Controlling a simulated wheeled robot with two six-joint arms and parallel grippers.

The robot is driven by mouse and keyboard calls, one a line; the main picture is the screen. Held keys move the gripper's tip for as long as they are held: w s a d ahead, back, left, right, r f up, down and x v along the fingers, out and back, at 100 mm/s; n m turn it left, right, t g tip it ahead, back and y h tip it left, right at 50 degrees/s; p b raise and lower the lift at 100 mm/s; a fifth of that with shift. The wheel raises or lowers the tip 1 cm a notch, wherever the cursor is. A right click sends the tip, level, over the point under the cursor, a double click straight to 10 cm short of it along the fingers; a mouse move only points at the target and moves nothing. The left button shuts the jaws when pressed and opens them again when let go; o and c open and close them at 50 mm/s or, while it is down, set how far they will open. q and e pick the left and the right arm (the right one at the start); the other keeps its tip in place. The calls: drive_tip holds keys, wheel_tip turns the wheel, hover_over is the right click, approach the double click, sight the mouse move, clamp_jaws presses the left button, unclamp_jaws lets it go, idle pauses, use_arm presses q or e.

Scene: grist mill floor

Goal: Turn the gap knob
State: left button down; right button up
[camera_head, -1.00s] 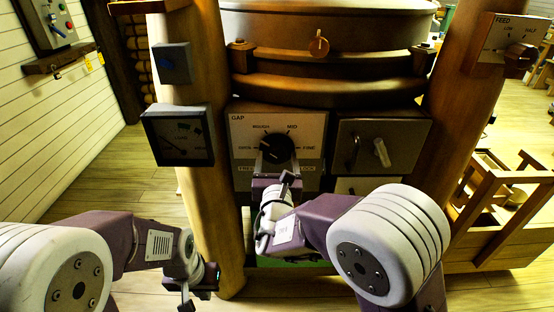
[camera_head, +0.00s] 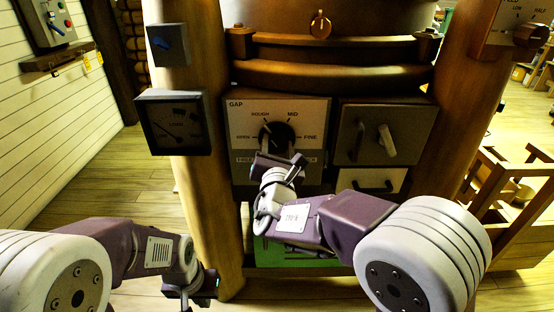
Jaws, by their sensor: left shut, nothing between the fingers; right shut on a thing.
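The gap knob (camera_head: 277,132) is a round dark knob on the pale GAP panel (camera_head: 243,123), with marks OPEN, ROUGH, MID and FINE around it. My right gripper (camera_head: 281,150) is at the knob from below, shut on it, with a finger on either side. The wrist and fingers hide the knob's lower part, and I cannot tell clearly which mark it points to. My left gripper (camera_head: 190,291) is shut and empty, low in front of the left wooden post, well away from the panel.
A load gauge (camera_head: 175,122) and a small grey box with a blue switch (camera_head: 166,45) are on the left post. Right of the GAP panel is a grey box with a handle (camera_head: 386,140). A wooden frame (camera_head: 505,200) stands at the right.

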drive_tip(key=shift+f+m+b, duration=0.3)
drive_tip(key=shift+m+b, duration=0.05)
drive_tip(key=shift+m, duration=0.05)
drive_tip(key=shift+r, duration=0.3)
use_arm(q)
wheel_tip(320, 180, down, 2)
drive_tip(key=shift+f, duration=0.1)
use_arm(e)
drive_tip(key=o, duration=1.4)
